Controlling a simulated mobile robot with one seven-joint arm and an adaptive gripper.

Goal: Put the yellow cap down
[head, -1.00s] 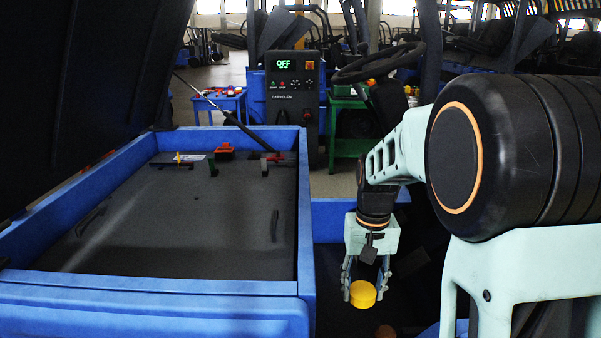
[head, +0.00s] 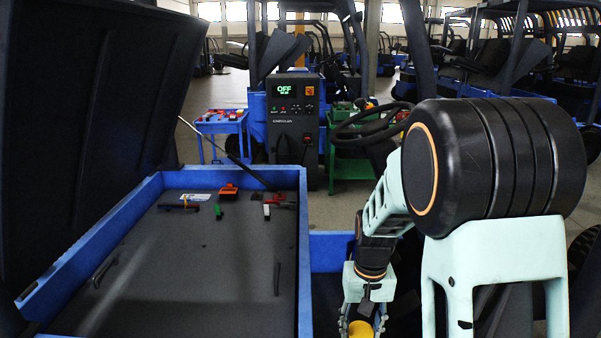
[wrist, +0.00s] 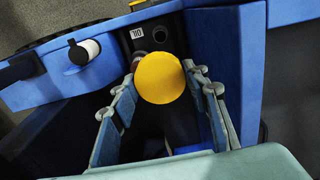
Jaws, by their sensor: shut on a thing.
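The yellow cap (wrist: 160,78) is a round disc between the fingertips of my gripper (wrist: 162,80) in the wrist view. My gripper is shut on it. In the head view the yellow cap (head: 361,329) shows at the bottom edge, partly cut off, between the fingers of my gripper (head: 361,326). Below the cap in the wrist view is a dark recess (wrist: 150,35) between blue walls, with a white label at its far end. A small brownish round thing (wrist: 139,57) shows partly behind the cap. The gap between cap and recess is hard to judge.
A blue-walled bay with a dark floor (head: 190,260) lies left, its black lid (head: 90,100) raised; several small parts lie at its back. A black-and-white cylinder (wrist: 85,50) sits on the blue edge. A black charger box (head: 294,115) reading OFF stands behind.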

